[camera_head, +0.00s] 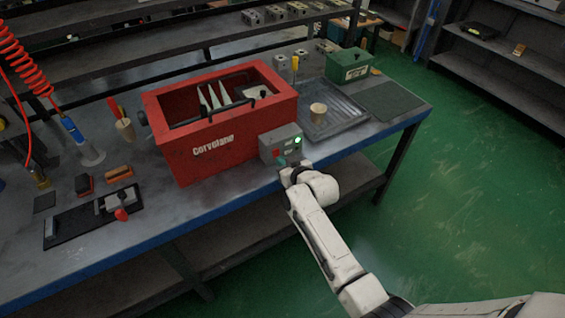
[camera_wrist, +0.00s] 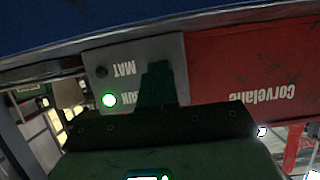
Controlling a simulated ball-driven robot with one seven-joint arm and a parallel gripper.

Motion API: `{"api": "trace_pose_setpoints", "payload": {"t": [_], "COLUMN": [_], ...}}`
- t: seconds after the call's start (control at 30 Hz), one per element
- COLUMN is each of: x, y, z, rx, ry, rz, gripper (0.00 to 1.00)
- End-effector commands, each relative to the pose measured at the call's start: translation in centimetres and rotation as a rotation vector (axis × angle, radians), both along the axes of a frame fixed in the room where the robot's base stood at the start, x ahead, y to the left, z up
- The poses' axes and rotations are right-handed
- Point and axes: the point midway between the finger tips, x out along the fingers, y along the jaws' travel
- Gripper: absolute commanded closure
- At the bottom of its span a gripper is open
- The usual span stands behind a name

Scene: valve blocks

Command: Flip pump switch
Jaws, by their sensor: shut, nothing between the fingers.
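A grey control box (camera_head: 284,139) stands at the right front of the red Corvelane tank (camera_head: 217,140). A green lamp (camera_head: 297,140) glows on its face, and a small red part (camera_head: 276,153) shows at its lower left. My gripper (camera_head: 288,163) is at the lower front of the box. In the wrist view the box (camera_wrist: 130,55) is upside down, with the words MAT and RUN and the lit lamp (camera_wrist: 109,100). My shut fingers (camera_wrist: 157,84) overlap the box face there and hide part of it. I cannot tell whether they touch it, and the switch lever is not clear.
A metal tray (camera_head: 335,112) with a round tan piece, a green box (camera_head: 348,66) and a dark mat (camera_head: 393,102) lie right of the tank. Brushes and a black plate (camera_head: 65,229) lie at left. The blue bench edge (camera_head: 230,203) runs below the box. The green floor is open at right.

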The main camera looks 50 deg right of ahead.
Motion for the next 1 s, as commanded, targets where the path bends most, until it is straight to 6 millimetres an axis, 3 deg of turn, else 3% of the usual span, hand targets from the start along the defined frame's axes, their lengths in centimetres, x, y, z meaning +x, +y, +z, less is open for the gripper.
{"api": "trace_pose_setpoints", "payload": {"t": [0.17, 0.2, 1.0], "x": [0.3, 0.3, 0.4], "y": [-0.1, -0.1, -0.1], "z": [-1.1, -0.3, 1.5], "rx": [-0.012, -0.012, -0.013], "ry": [-0.043, -0.044, -0.044], "rz": [0.000, 0.000, 0.001], "gripper": [1.00, 1.00, 1.00]}}
